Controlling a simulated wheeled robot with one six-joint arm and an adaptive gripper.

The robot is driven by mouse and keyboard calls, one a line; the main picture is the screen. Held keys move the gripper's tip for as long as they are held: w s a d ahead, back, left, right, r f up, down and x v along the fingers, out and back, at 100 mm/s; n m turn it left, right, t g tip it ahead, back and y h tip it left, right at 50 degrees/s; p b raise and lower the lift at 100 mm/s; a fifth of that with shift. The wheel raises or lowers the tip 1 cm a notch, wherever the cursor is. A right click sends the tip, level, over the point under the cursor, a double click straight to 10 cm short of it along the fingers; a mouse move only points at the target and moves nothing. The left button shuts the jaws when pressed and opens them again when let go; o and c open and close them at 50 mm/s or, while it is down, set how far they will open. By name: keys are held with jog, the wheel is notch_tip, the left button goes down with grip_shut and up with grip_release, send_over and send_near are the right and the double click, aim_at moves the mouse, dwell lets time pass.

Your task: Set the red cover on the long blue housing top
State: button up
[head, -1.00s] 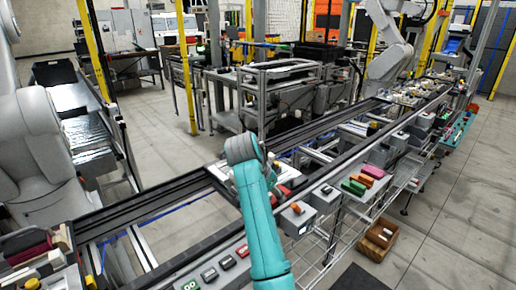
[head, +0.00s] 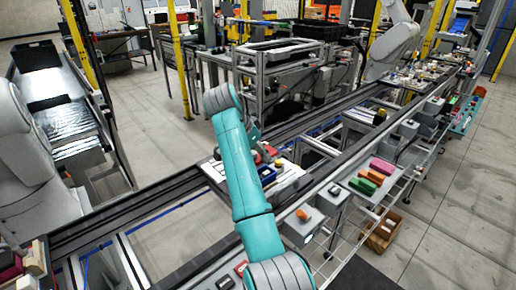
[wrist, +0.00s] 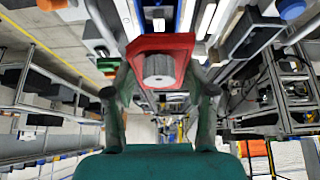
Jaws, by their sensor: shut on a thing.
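My gripper (wrist: 160,85) is shut on the red cover (wrist: 146,43), which sits between both fingers in the wrist view. A grey ribbed round part shows in front of the cover's middle. In the head view a bit of red shows at the far end of my teal arm, above a white pallet (head: 292,178) on the conveyor; the arm hides most of the gripper. A blue piece (head: 266,173) shows on the pallet beside the arm. A blue strip (wrist: 187,14) shows beyond the cover in the wrist view. I cannot tell surely which is the long blue housing.
The conveyor rails (head: 150,208) run diagonally across the view. Grey boxes with buttons (head: 300,226) line the near side. Green, pink and orange blocks (head: 367,178) lie on a side shelf. A brown bin (head: 382,233) stands below on the floor.

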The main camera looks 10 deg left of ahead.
jog(key=shift+f, duration=2.5)
jog(key=shift+s+a, duration=0.15)
jog(key=shift+f, duration=0.65)
jog(key=o, duration=1.3)
jog(key=shift+c, duration=0.2)
jog(key=shift+v, duration=3.75)
